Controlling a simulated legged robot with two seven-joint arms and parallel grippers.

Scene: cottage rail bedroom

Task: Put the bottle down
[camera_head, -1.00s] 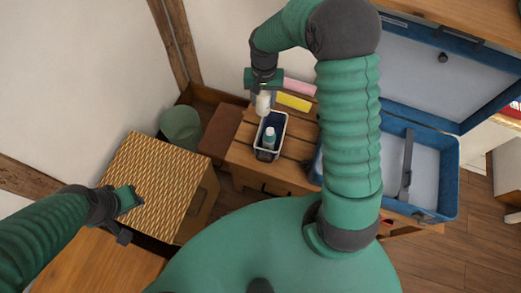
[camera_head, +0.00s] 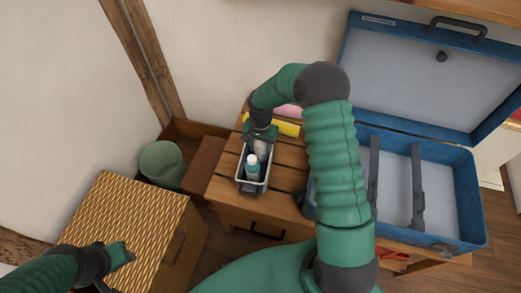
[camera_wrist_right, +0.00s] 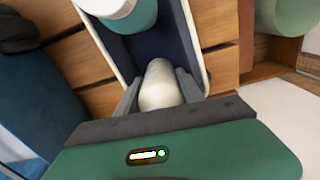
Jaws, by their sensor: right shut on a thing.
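My right gripper (camera_head: 261,134) is shut on a pale whitish bottle (camera_head: 261,148), pointing down at the far end of a small caddy (camera_head: 251,188). The caddy has a light rim and dark blue inside. In the right wrist view the held bottle (camera_wrist_right: 159,84) sits between both fingers, over or inside the caddy (camera_wrist_right: 197,42); I cannot tell whether its base touches the floor. A teal bottle with a white cap (camera_head: 252,168) stands in the caddy's near part. My left gripper (camera_head: 116,268) is over the wicker box, apart from the bottles; its jaw opening is unclear.
The caddy stands on a slatted wooden table (camera_head: 288,178). A yellow roll (camera_head: 286,128) and a pink roll (camera_head: 288,110) lie behind it. An open blue suitcase (camera_head: 465,190) is at right. A wicker box (camera_head: 145,215) and green bin (camera_head: 160,163) are at left.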

